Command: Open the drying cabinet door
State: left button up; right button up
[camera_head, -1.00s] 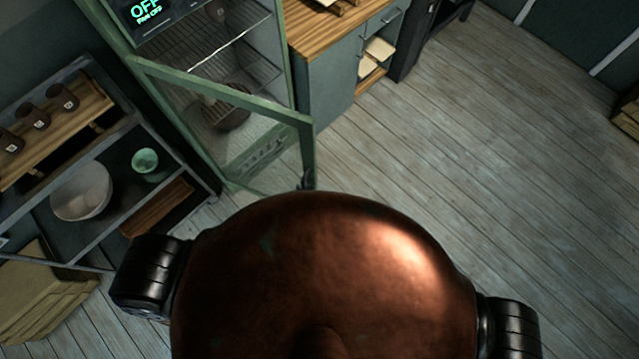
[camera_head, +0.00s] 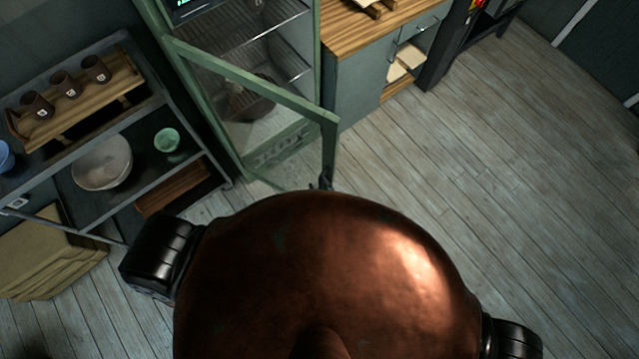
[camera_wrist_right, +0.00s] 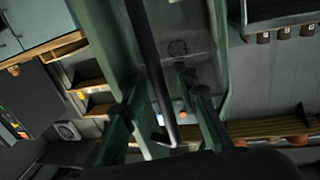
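The drying cabinet (camera_head: 222,117) is a tall green-framed cabinet with wire shelves at the upper left of the head view. Its glazed door (camera_head: 262,88) stands open, swung outward toward me. My right gripper (camera_head: 325,181) shows only as a small dark shape by the door's free edge, mostly hidden behind my copper body. In the right wrist view, the two fingers of my right gripper (camera_wrist_right: 162,116) are apart. A dark bar, seemingly the door handle (camera_wrist_right: 152,62), runs between them; contact cannot be told. My left gripper is not seen.
A dark shelf rack with a tray of brown cups (camera_head: 68,85), a white bowl (camera_head: 101,163) and a green bowl (camera_head: 166,140) stands left of the cabinet. A wood-topped counter (camera_head: 345,35) stands to its right. The plank floor (camera_head: 480,150) at right is clear.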

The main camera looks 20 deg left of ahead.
jog(key=v, duration=1.2)
